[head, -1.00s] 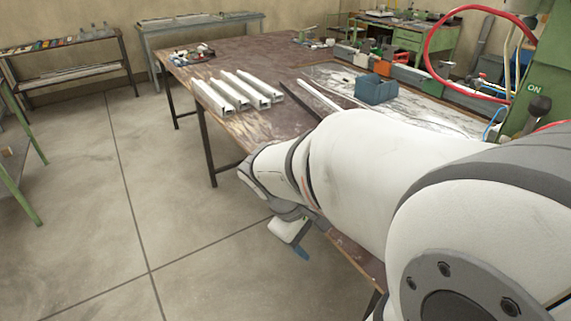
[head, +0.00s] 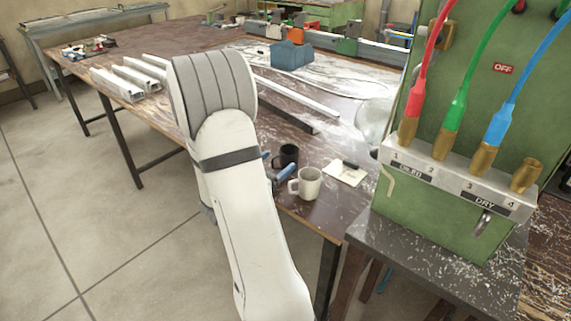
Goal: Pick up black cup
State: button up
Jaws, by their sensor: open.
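The black cup (head: 289,154) stands on the near corner of the brown workbench (head: 325,213), just right of my arm. My gripper (head: 275,164) is mostly hidden behind my white arm. Its blue fingertips show at the left and front of the black cup, apart from each other and open. I cannot tell whether they touch the cup. A white cup (head: 307,183) stands in front of the black cup and to its right, close to the front fingertip.
A white card with a dark item (head: 345,172) lies right of the cups. A green machine (head: 460,190) with coloured hoses stands at the right. Metal profiles (head: 135,78) and a blue box (head: 291,54) lie farther back. The bench's front edge is close to the cups.

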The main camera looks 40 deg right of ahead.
aim_at(284, 159)
jog(key=d, duration=0.5)
jog(key=shift+w+d, duration=0.15)
jog(key=shift+d, duration=0.25)
jog(key=c, duration=1)
